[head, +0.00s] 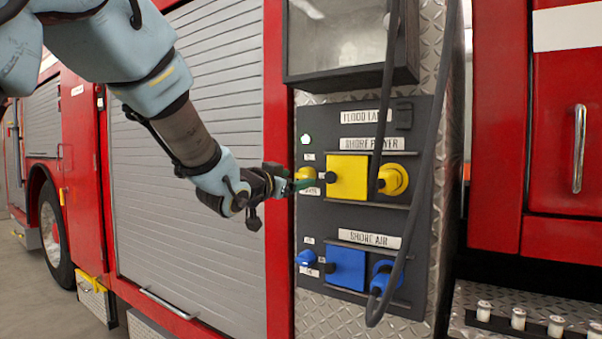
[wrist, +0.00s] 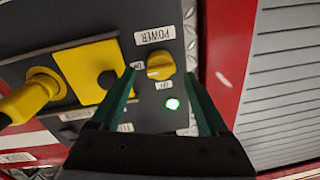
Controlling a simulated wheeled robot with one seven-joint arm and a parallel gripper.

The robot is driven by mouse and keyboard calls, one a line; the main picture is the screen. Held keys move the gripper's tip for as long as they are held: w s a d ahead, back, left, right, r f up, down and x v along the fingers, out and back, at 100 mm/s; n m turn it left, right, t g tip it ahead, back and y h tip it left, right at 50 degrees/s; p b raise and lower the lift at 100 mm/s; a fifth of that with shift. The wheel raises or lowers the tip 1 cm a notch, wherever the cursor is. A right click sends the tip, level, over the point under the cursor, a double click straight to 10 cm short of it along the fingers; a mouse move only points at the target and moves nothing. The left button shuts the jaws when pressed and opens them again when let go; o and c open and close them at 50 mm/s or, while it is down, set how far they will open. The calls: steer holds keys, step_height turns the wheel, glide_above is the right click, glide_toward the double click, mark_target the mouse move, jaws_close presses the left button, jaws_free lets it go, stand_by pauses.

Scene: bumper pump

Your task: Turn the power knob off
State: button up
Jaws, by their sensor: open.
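The yellow power knob (head: 306,174) is on the dark panel, left of the yellow square cover. It also shows in the wrist view (wrist: 160,66), near a white POWER label (wrist: 154,34). My gripper (head: 291,187) is at the panel's left side, its fingers pointing at the knob and partly overlapping it in the head view. In the wrist view my gripper (wrist: 160,76) is open, one green fingertip on each side of the knob, with gaps. Small labels sit by the knob. Its exact setting is hard to tell. A green light (wrist: 172,104) is lit beside it.
The yellow cover (head: 346,178) and yellow plug (head: 393,180) are right of the knob. A blue knob (head: 306,257) and blue cover (head: 345,268) are below. Dark cables (head: 424,160) hang across the panel's right side. A grey shutter (head: 205,110) stands left.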

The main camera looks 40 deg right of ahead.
mark_target(301, 177)
steer(key=shift+p+x, duration=0.35)
steer(key=shift+x, duration=1.35)
jaws_close()
